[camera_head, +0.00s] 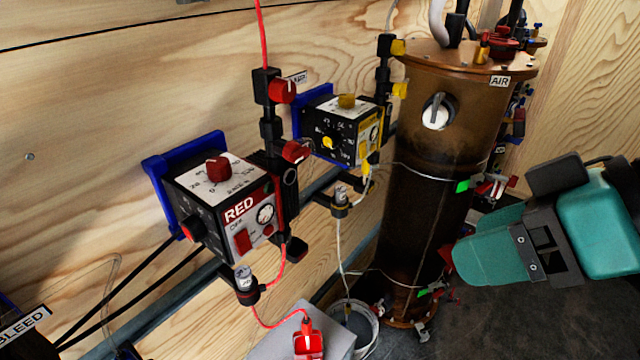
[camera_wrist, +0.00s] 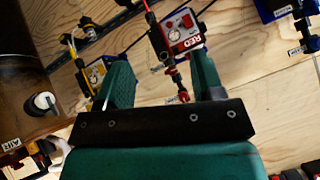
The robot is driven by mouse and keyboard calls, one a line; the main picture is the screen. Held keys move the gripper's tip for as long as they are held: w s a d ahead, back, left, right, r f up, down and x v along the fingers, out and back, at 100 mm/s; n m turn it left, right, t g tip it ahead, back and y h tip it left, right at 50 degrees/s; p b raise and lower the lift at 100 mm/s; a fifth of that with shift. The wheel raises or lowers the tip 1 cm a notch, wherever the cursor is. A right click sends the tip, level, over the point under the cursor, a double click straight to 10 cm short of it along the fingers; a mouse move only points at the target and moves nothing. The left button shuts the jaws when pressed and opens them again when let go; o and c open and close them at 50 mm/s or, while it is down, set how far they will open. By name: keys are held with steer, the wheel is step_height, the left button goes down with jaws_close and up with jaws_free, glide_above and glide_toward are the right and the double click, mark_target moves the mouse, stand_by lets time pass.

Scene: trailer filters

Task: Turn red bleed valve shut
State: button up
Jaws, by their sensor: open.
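The red control box (camera_head: 225,200), labelled RED, is on the wooden wall left of centre, with a red knob (camera_head: 218,167) on top. Beside it, a black fitting column carries an upper red valve handle (camera_head: 282,91) and a lower red valve handle (camera_head: 295,151). I cannot tell which is the bleed valve. A BLEED label (camera_head: 22,328) is cut off at lower left. My gripper (camera_head: 475,248) is at right, in front of the brown cylinder and well apart from the red box. In the wrist view my gripper (camera_wrist: 162,62) is open, with the red box (camera_wrist: 184,32) beyond its fingers.
A yellow control box (camera_head: 345,128) is behind the red one. The tall brown cylinder (camera_head: 425,190), labelled AIR, stands right of it with coloured taps. A white bucket (camera_head: 362,325) and a grey box (camera_head: 275,338) with a red fitting (camera_head: 308,343) are below. Thin tubes hang between them.

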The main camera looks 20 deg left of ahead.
steer(key=w+a+f+n+t+y+b, duration=0.2)
steer(key=a+f+y+b, duration=0.2)
steer(key=b, duration=0.2)
steer(key=t+y+p, duration=0.3)
steer(key=y+p, duration=0.1)
steer(key=p, duration=0.2)
glide_toward(304, 155)
steer(key=shift+n, duration=0.4)
steer(key=p+x, duration=0.3)
steer(key=x, duration=0.2)
steer(key=p+x, duration=0.3)
steer(key=x, duration=0.1)
steer(key=shift+w+a+r+p, duration=0.1)
steer(key=shift+a+r+p, duration=0.1)
steer(key=shift+a+p, duration=0.2)
steer(key=shift+w+a+f, duration=0.15)
steer(key=shift+w+a, duration=0.05)
steer(key=shift+a, duration=0.15)
